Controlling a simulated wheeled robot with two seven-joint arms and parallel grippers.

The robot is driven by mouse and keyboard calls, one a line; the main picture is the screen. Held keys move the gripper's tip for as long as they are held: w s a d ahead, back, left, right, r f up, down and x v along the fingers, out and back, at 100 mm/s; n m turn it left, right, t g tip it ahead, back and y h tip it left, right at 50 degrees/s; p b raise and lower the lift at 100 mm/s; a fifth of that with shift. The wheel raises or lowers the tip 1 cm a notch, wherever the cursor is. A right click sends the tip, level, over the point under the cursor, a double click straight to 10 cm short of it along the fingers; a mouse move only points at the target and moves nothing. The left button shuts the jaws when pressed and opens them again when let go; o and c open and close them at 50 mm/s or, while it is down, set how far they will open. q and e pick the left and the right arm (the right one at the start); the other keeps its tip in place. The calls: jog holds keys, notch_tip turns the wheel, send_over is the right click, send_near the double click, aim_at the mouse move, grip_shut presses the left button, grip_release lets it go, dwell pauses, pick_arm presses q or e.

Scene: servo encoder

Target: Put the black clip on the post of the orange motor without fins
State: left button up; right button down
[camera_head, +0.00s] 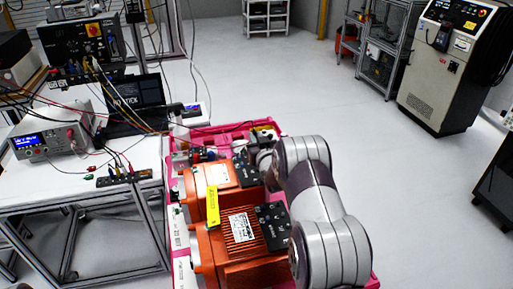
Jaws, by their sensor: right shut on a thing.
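The orange motor without fins (195,184) is the farther of two motors and has a smooth top with a black box on it. The nearer orange motor (208,252) has fins, a white label and a black box (273,224). A yellow tag (212,206) lies between them. My right arm comes in from the lower right, and my right gripper (250,155) is at the far motor's back right side. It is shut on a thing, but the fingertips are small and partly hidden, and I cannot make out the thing. I cannot pick out the black clip or the post. My left gripper is not in view.
The motors stand in a pink-rimmed crate (237,127) with small parts at its far end. A workbench (60,185) with instruments, a laptop (137,103) and loose cables is close on the left.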

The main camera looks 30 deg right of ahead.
jog(key=f, duration=0.2)
jog(key=f+b, duration=0.1)
jog(key=shift+w+d+f, duration=0.2)
jog(key=shift+f, duration=0.2)
jog(key=shift+f+b, duration=0.35)
notch_tip(320, 180, down, 2)
jog(key=shift+w+f+b, duration=0.1)
jog(key=shift+w+b, duration=0.05)
jog(key=shift+b, duration=0.55)
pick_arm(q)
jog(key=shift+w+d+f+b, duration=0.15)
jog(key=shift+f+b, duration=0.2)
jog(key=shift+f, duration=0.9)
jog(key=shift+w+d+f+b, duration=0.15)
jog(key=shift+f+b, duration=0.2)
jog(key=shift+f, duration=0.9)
pick_arm(e)
jog(key=shift+f, duration=0.6)
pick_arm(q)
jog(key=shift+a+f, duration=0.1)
pick_arm(e)
jog(key=shift+s, duration=0.3)
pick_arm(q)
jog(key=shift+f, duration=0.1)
